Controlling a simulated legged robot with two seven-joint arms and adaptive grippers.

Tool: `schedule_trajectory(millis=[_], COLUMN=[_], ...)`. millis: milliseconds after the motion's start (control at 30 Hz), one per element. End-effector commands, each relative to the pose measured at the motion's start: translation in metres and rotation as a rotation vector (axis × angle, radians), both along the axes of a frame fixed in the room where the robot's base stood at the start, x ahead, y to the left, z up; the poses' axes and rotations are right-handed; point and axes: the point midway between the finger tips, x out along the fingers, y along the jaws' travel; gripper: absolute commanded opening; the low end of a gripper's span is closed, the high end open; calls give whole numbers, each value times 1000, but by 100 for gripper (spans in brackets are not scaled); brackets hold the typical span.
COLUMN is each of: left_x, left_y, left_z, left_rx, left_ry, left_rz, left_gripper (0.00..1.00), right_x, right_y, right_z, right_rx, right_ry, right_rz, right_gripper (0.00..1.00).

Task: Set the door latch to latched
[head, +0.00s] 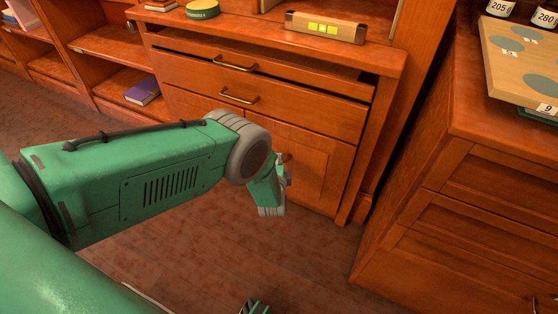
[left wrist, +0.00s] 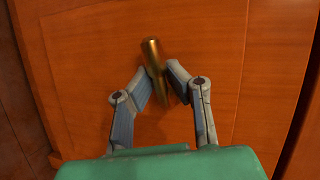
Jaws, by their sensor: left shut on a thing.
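The door latch is a brass bar (left wrist: 153,56) on a wooden cabinet door (left wrist: 235,60). In the left wrist view it stands near upright, its top leaning slightly left. My left gripper (left wrist: 161,74) is shut on the bar, one grey finger on each side. In the head view the door (head: 318,172) is below two drawers, and my left wrist hangs in front of it. There, the latch is mostly hidden by my gripper. A small part of what looks like my right gripper (head: 256,307) shows at the bottom edge; its fingers cannot be made out.
Two drawers with brass handles (head: 238,97) are above the door. A level (head: 325,27) and a green tin (head: 202,9) stand on the cabinet top. Another wooden cabinet (head: 455,215) stands close on the right. Bare floor (head: 190,255) lies in front.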

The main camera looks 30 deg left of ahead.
Motion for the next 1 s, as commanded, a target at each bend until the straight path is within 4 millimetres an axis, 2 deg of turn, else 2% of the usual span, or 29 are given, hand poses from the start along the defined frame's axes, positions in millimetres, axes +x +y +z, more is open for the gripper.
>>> schedule_trajectory(millis=[267, 1000], left_x=[0, -1], left_y=[-1, -9], left_z=[-5, -19], left_rx=[-196, -898], left_ry=[5, 16], left_rz=[1, 5], left_gripper=[0, 0], right_x=[0, 0], right_y=[0, 0], right_z=[0, -5], right_rx=[0, 0], right_ry=[0, 0], right_rz=[0, 0], right_gripper=[35, 35])
